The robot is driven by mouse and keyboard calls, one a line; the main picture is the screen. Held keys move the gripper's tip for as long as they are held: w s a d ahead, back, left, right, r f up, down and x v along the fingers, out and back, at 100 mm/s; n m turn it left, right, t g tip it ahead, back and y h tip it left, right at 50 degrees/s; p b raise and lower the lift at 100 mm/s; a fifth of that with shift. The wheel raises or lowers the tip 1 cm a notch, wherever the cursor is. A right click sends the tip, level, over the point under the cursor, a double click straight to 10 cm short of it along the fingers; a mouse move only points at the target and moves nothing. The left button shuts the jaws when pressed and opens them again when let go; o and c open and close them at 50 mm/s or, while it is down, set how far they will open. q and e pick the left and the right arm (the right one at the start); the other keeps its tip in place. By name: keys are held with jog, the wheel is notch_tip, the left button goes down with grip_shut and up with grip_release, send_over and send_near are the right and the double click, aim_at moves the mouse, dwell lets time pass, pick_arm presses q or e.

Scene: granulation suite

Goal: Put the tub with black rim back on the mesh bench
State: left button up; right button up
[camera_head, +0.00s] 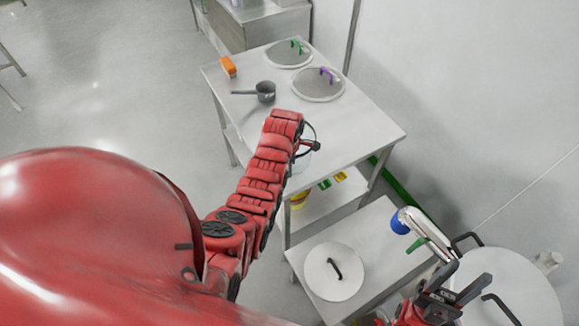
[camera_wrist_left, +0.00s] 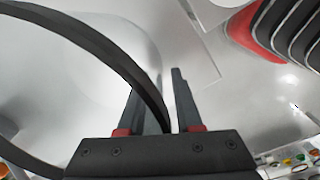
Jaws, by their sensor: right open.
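The tub with black rim (camera_head: 311,159) shows in the head view as a pale, see-through shape with a thin dark rim, mostly hidden behind my left arm, at the near right edge of the table with mesh lids (camera_head: 365,128). I cannot tell whether it touches the tabletop. My left gripper (camera_head: 314,146) is at its rim. In the left wrist view the thick black rim (camera_wrist_left: 105,60) curves down between the two fingers, which look closed on it. My right gripper (camera_head: 462,283) is open and empty beside a large white lidded vessel (camera_head: 510,285).
The tabletop carries two mesh lids (camera_head: 289,55) (camera_head: 318,86), a dark saucepan (camera_head: 265,91) and an orange block (camera_head: 229,66). Yellow and green items (camera_head: 332,181) sit on its lower shelf. A low bench (camera_head: 372,247) holds a white lid (camera_head: 334,271). The table's right part is clear.

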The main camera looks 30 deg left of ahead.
pick_arm(q)
jog(key=shift+r, duration=0.1)
jog(key=shift+r, duration=0.1)
jog(key=shift+r, duration=0.25)
notch_tip(320, 180, up, 5)
jog(key=shift+f+b, duration=0.15)
jog(key=shift+b, duration=0.65)
notch_tip(320, 180, up, 7)
jog(key=p, duration=0.6)
jog(key=shift+s+d+f, duration=0.15)
jog(key=shift+s, duration=0.15)
jog(key=shift+f, duration=0.1)
